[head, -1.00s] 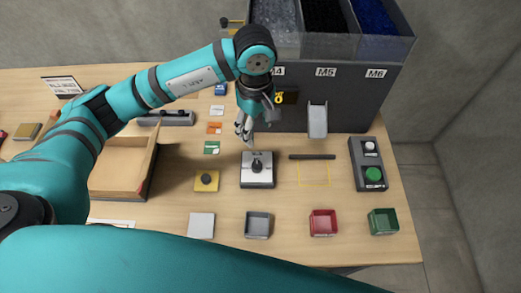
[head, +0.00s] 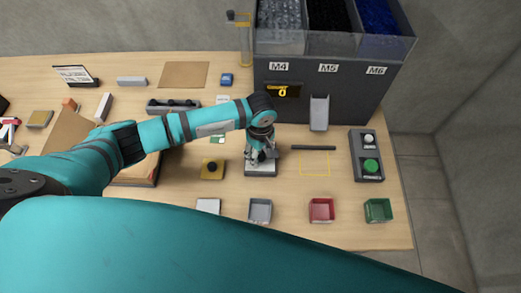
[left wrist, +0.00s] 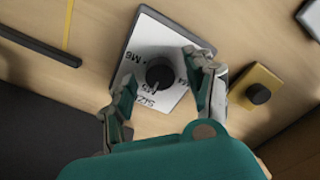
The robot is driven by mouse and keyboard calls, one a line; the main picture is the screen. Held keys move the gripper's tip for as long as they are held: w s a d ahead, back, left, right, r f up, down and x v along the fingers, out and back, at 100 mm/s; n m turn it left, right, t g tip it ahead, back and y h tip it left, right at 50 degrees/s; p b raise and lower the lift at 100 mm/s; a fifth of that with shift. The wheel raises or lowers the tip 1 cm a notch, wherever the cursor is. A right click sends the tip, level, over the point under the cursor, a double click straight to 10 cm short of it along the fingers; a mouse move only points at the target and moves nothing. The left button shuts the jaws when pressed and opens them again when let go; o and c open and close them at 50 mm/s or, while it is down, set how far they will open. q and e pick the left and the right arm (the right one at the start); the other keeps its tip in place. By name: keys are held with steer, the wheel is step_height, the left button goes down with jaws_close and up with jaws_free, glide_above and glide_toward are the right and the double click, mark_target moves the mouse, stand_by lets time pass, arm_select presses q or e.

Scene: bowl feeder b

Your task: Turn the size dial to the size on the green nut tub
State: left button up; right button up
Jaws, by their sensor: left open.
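The size dial is a black knob (left wrist: 160,77) on a pale plate (head: 260,170), with M5 and M6 legible in the left wrist view and a third label partly hidden by a finger. I cannot tell which mark the knob points to. My left gripper (head: 262,155) is low over the dial. In the left wrist view its open fingers (left wrist: 164,75) stand either side of the knob, with no clear contact. The green tub (head: 378,211) sits at the front right; no size on it is readable. My right gripper is not in view.
A red tub (head: 321,209) and a grey tub (head: 260,211) stand in front of the dial. A yellow block with a black knob (head: 212,167) is just left of it. A button box (head: 367,155) stands right. The dark feeder (head: 325,95) rises behind.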

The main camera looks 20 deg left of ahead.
arm_select(q)
steer(key=shift+f, duration=0.1)
jaws_close()
stand_by(0.3)
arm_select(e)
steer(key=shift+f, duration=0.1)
arm_select(q)
steer(key=n+b, duration=0.3)
steer(key=n, duration=0.1)
steer(key=shift+f, duration=0.1)
steer(key=n+b, duration=0.3)
steer(key=n, duration=0.2)
steer(key=n+b, duration=0.2)
steer(key=n, duration=0.3)
steer(key=shift+b, duration=0.3)
steer(key=shift+n+b, duration=0.8)
steer(key=shift+n, duration=1.1)
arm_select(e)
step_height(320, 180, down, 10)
arm_select(q)
steer(key=shift+r, duration=0.2)
